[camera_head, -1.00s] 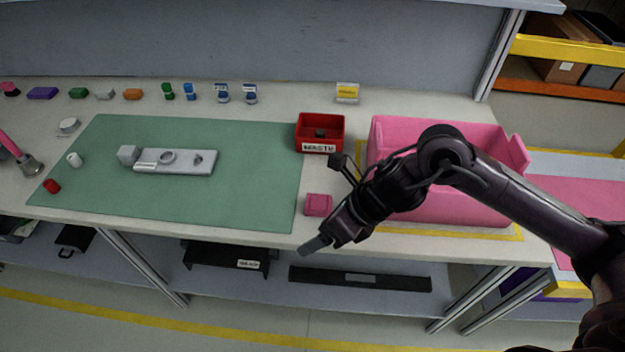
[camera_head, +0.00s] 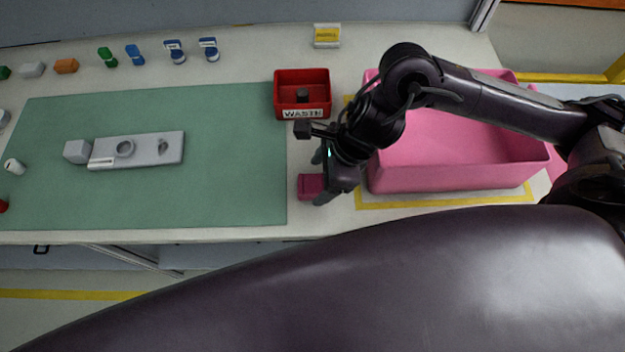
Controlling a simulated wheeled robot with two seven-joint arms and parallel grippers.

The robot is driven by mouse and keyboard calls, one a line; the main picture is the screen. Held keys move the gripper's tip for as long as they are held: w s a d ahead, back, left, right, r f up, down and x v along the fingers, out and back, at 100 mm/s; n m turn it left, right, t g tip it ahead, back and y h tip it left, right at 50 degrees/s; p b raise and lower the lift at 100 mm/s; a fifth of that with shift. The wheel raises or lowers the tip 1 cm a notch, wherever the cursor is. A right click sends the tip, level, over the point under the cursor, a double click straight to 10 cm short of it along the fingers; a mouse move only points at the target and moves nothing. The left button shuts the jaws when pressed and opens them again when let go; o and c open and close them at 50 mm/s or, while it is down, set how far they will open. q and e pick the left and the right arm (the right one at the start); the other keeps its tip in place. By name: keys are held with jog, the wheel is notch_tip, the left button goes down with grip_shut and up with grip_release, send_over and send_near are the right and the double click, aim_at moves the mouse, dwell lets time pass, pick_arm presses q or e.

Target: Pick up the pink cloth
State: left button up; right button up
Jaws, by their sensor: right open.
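The pink cloth (camera_head: 308,186) is a small folded square on the white worktop, just right of the green mat and near the front edge. My right gripper (camera_head: 318,180) is above and beside it, pointing down, with its fingers open. The gripper hides the cloth's right part. I cannot tell whether a finger touches the cloth. My left gripper is not in view; a large dark link of mine fills the bottom of the view.
A red waste box (camera_head: 302,94) stands behind the cloth. A large pink bin (camera_head: 450,172) stands to the right, partly behind my right arm. A grey fixture (camera_head: 150,150) lies on the green mat (camera_head: 230,190). Several small coloured parts line the back.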

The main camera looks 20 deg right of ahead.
aim_at(316, 183)
jog(key=x, duration=0.3)
jog(key=shift+d, duration=0.1)
jog(key=c, duration=1.1)
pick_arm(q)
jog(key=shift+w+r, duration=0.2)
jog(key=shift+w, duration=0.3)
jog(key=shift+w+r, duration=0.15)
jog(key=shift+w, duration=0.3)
pick_arm(e)
jog(key=shift+o, duration=0.2)
jog(key=shift+w+r, duration=0.1)
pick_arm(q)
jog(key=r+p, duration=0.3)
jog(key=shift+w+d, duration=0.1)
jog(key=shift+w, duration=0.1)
pick_arm(e)
notch_tip(316, 183, up, 20)
